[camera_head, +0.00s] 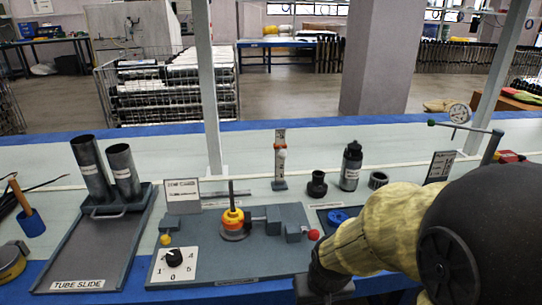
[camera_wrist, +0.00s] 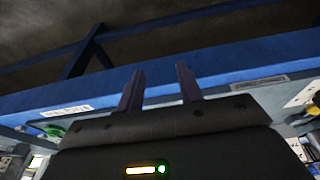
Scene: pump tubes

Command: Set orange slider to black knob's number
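The orange slider (camera_head: 233,217) sits low around a thin upright rod on a grey base plate (camera_head: 215,265). The black knob (camera_head: 174,258) is on a white numbered dial plate at the plate's front left; 1, 0, 5 and 4 show faintly around it. Its pointer is too small to read. In the wrist view my gripper (camera_wrist: 159,78) has two dark fingers apart with nothing between them. Neither slider nor knob can be made out there. In the head view, my arm reaches to the table's front edge, right of the plate; the fingers are hidden.
A red-tipped lever (camera_head: 313,235) stands on the plate's right, near my arm. A sign (camera_head: 182,190) stands behind the dial. A tube slide (camera_head: 92,250) with two grey tubes is at left. The blue table edge (camera_wrist: 220,70) lies close beyond my fingers.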

